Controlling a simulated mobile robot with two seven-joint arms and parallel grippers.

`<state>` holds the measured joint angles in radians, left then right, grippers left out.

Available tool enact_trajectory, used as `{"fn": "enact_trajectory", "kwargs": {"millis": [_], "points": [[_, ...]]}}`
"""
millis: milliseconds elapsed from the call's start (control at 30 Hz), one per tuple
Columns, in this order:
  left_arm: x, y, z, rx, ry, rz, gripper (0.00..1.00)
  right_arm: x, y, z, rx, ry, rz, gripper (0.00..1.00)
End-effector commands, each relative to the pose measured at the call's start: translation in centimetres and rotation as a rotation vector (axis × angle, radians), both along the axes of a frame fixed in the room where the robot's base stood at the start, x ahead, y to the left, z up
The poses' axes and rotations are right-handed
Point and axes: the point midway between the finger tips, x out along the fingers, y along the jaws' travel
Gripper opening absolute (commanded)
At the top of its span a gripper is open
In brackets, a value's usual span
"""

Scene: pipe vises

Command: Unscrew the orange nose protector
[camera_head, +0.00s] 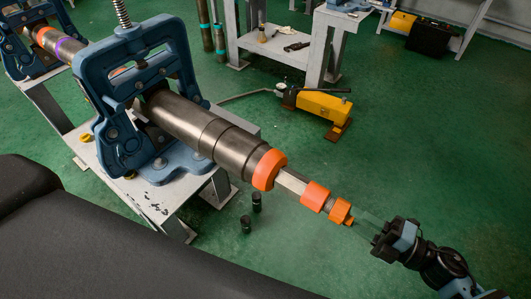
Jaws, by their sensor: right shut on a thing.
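A dark steel pipe (190,120) lies clamped in a blue pipe vise (157,173) and slopes down to the right. Its end carries a thick orange ring (269,170), a thinner bare metal section (292,181) and an orange collar (315,196). The orange nose protector (340,211) sits at the tip, beyond a short threaded-looking part. My right gripper (359,219) comes in from the lower right, in line with the pipe. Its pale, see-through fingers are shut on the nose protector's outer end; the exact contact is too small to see. My left gripper is not in view.
A second blue vise (28,65) stands at the upper left. A yellow pump (323,106) lies on the green floor behind the pipe. Two small dark cylinders stand on the floor below the pipe. A grey workbench (270,47) is at the back. Floor around the nose is clear.

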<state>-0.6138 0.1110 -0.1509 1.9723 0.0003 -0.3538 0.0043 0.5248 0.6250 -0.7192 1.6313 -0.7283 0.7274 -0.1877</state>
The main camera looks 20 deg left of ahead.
Motion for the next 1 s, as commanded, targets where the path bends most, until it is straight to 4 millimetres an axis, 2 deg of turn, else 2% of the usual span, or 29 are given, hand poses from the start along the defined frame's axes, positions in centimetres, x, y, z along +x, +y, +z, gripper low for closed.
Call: {"fn": "enact_trajectory", "kwargs": {"millis": [33, 700, 1000], "points": [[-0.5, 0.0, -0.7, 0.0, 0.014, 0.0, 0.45, -0.4, 0.1, -0.6, -0.015, -0.045, 0.007, 0.03], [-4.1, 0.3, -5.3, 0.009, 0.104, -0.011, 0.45, -0.5, 0.1, -0.8, -0.212, -0.726, 0.012, 0.03], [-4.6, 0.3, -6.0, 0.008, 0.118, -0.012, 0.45, -0.4, 0.1, -0.6, -0.253, -0.858, 0.013, 0.0]]}}
